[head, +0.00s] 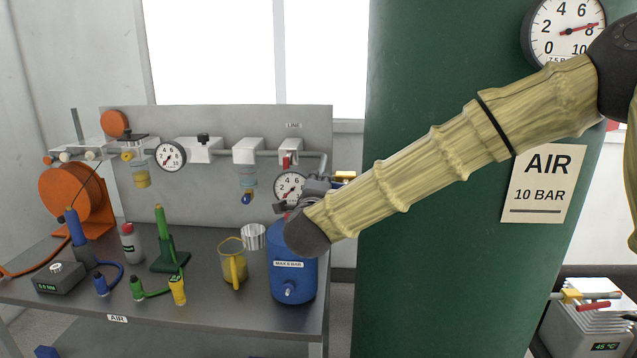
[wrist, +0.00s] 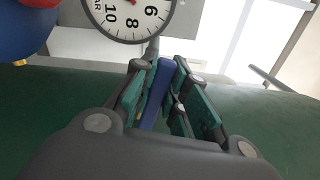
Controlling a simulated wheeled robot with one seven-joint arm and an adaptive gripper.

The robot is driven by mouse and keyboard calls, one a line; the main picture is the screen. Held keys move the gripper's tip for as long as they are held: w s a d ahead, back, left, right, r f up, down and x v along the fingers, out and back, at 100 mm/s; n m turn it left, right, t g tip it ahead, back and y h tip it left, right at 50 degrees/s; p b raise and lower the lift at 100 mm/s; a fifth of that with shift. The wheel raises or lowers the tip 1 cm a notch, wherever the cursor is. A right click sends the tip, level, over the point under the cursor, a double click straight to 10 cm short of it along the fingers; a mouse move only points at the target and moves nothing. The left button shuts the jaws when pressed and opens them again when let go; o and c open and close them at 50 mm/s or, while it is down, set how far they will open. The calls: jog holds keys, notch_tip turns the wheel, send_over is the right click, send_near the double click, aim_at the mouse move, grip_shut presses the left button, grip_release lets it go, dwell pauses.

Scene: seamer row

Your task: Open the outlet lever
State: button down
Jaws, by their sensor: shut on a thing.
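A blue lever (wrist: 156,96), the only lever-like part between my fingers, stands between the teal pads in the wrist view. My gripper (wrist: 166,80) is shut on it. In the head view my gripper (head: 314,187) is at the right end of the bench panel, in front of the pipe and just above the blue tank. The lever is hidden there behind my gripper and arm, so its angle to the pipe cannot be told.
A dial gauge (head: 290,186) is close left of my gripper; a red-handled valve (head: 286,161) is above it. The blue tank (head: 291,268) stands below my arm. The big green tank (head: 430,240) is close behind my arm. A yellow jug (head: 233,264) stands on the bench.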

dwell(0.3)
jog(key=c, duration=1.4)
grip_release()
jog(key=s, duration=0.8)
jog(key=s+a, duration=0.1)
jog(key=s, duration=0.3)
jog(key=shift+f, duration=0.15)
